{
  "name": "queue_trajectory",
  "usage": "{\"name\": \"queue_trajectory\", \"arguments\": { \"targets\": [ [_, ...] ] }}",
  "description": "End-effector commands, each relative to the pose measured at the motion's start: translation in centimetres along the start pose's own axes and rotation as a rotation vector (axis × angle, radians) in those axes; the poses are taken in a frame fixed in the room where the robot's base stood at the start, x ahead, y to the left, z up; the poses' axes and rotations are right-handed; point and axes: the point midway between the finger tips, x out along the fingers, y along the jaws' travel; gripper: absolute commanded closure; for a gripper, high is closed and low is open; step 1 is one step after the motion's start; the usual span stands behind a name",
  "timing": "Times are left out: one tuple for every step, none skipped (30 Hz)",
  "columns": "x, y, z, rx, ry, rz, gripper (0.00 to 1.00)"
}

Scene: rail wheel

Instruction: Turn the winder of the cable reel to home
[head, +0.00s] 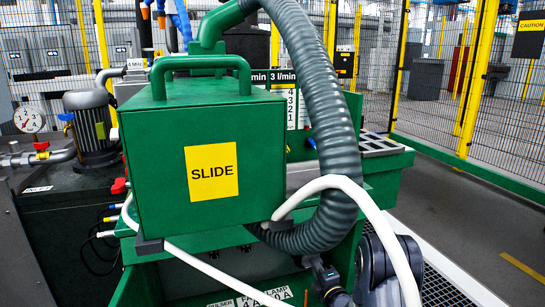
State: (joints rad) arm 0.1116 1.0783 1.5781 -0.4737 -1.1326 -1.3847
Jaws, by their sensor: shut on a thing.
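I cannot make out the cable reel or its winder in the head view. A white cable (185,257) loops down in front of the green machine, and a thicker white hose (375,215) arcs down at the right. Dark grey rounded joints at the bottom right, behind this hose, look like my arm. I cannot make out my gripper or what its jaws hold; it is outside the picture or hidden.
A green box marked SLIDE (160,205) fills the middle, with a ribbed grey hose (333,120) curving down its right side. A motor (92,125) and a gauge (29,119) stand at left. Yellow-post mesh fencing (475,80) encloses open floor (460,220) at right.

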Motion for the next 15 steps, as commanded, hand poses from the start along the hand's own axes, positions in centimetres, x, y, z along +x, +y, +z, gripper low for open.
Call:
{"name": "queue_trajectory", "arguments": {
  "targets": [
    [-0.01, -0.03, 0.00, 0.000, 0.000, -0.001, 1.00],
    [-0.02, -0.03, 0.00, 0.000, 0.000, -0.001, 1.00],
    [-0.02, -0.03, 0.00, 0.000, 0.000, -0.001, 1.00],
    [-0.02, -0.03, 0.00, 0.000, 0.000, -0.001, 1.00],
    [-0.02, -0.04, 0.00, 0.001, 0.000, -0.001, 1.00],
    [-0.02, -0.08, 0.00, 0.008, 0.000, -0.001, 1.00],
    [-0.02, -0.12, 0.00, 0.018, 0.000, -0.001, 1.00],
    [-0.02, -0.18, 0.00, 0.034, 0.000, -0.001, 1.00],
    [-0.03, -0.26, -0.01, 0.065, 0.000, -0.001, 1.00],
    [-0.03, -0.32, -0.01, 0.093, 0.000, -0.001, 1.00],
    [-0.03, -0.34, -0.01, 0.126, 0.000, -0.001, 1.00],
    [-0.03, -0.33, 0.00, 0.171, -0.001, -0.001, 1.00],
    [-0.03, -0.32, 0.00, 0.205, -0.001, 0.000, 1.00],
    [-0.04, -0.31, 0.00, 0.238, -0.001, -0.001, 1.00],
    [-0.04, -0.31, -0.01, 0.279, -0.001, -0.001, 1.00]
  ]
}}
